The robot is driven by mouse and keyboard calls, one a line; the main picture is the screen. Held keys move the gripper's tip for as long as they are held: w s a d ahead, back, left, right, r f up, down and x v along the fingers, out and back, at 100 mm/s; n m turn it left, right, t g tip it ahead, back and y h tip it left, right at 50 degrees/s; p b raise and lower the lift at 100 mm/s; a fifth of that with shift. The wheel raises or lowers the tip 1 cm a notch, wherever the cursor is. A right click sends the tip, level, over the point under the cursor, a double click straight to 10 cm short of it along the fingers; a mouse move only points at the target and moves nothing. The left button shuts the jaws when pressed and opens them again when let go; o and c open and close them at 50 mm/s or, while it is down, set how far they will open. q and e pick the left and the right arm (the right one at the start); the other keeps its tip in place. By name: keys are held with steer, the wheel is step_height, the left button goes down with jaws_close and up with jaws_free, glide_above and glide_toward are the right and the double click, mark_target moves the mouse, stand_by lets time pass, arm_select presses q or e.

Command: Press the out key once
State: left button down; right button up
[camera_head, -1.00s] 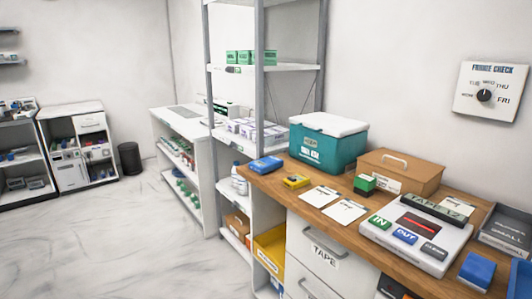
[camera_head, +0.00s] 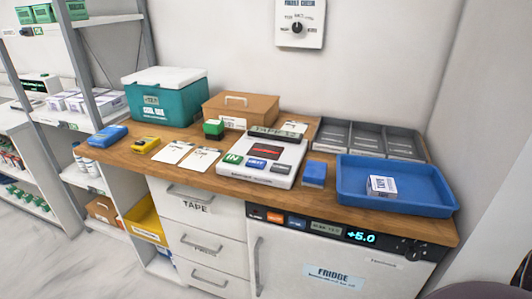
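The white tally device (camera_head: 262,158) sits on the wooden counter, right of the paper cards. On its front row are a green IN key (camera_head: 233,159), a blue key (camera_head: 256,164) in the middle, which is the OUT key, and a dark key (camera_head: 280,168) at the right. A dark display with a red strip is above the keys. Nothing touches the keys. Neither of my grippers is in view.
A blue tray (camera_head: 425,200) with a small white box (camera_head: 382,186) stands right of the device, with a blue block (camera_head: 315,173) between. A grey divided organiser (camera_head: 330,134), brown case (camera_head: 240,111) and teal cool box (camera_head: 165,101) stand behind. Below are drawers and a fridge (camera_head: 335,265).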

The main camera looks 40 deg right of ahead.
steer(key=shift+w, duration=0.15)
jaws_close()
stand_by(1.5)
